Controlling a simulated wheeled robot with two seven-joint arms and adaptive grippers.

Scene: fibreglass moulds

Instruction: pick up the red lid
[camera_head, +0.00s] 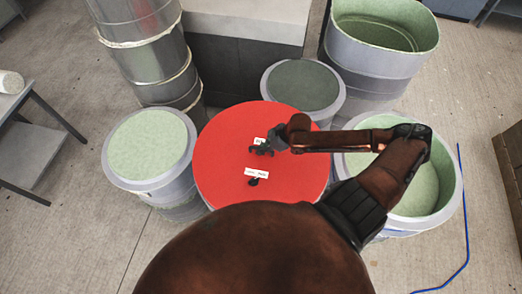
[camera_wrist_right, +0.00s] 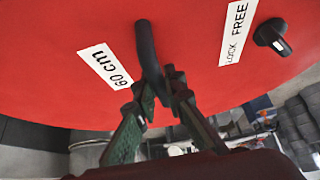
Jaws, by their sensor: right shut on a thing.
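The red lid (camera_head: 222,175) is a large round disc in the middle of the head view. It carries a black handle, a black knob (camera_head: 253,181) and white labels. My right gripper (camera_head: 264,147) reaches in from the right over the lid and is shut on its black handle. In the right wrist view the lid (camera_wrist_right: 60,60) fills the top, and the gripper's fingers (camera_wrist_right: 160,88) close on the handle (camera_wrist_right: 148,50). The knob (camera_wrist_right: 272,36) sits beside a "LOCK FREE" label. What is under the lid is hidden. My left gripper is not in view.
Round green-topped moulds stand close around the lid: left (camera_head: 148,145), behind (camera_head: 302,87) and right (camera_head: 417,195). A tall metal drum (camera_head: 145,50) and a big open mould (camera_head: 380,45) stand farther back. A blue cable (camera_head: 466,235) lies on the floor at right.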

